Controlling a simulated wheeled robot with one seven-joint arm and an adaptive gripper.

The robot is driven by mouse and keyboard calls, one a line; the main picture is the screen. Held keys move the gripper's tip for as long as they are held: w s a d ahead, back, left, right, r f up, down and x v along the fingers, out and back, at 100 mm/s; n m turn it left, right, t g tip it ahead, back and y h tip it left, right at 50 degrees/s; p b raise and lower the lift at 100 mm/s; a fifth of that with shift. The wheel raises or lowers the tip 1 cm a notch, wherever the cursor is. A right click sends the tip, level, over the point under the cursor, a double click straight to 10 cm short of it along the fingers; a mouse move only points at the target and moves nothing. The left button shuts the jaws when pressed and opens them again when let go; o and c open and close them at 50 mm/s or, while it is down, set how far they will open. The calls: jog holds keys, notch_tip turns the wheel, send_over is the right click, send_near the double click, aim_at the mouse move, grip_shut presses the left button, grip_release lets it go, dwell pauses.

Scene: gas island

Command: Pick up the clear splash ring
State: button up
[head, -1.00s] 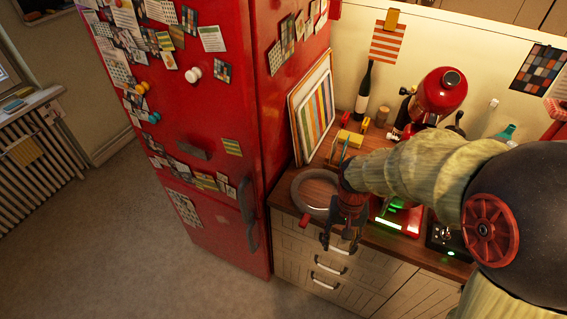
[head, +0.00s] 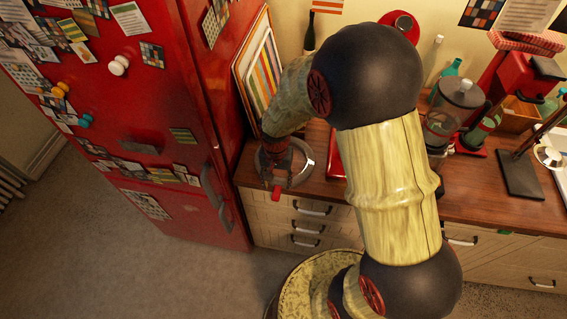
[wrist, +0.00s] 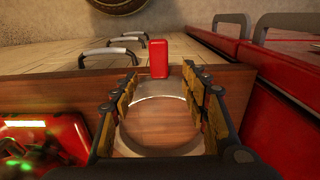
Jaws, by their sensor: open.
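The clear splash ring (head: 307,162) lies flat on the wooden counter near its front left corner, next to the red fridge. In the wrist view the ring (wrist: 158,88) shows as a pale see-through band with a red tab (wrist: 159,58) pointing to the counter's front edge. My gripper (head: 275,178) is over the tab side of the ring and partly hides it in the head view. In the wrist view my gripper (wrist: 160,82) is open and empty, one finger on each side of the ring. I cannot tell how high the fingertips are above the counter.
The red fridge (head: 135,130) stands close on the left. A red device with green lights (wrist: 40,140) sits beside the ring. Striped boards (head: 262,70) lean behind. Drawers with handles (head: 312,210) are below the counter edge.

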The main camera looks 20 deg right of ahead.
aim_at(278, 188)
notch_tip(278, 188, down, 4)
jog(key=shift+r, duration=0.25)
jog(key=shift+c, duration=1)
grip_shut()
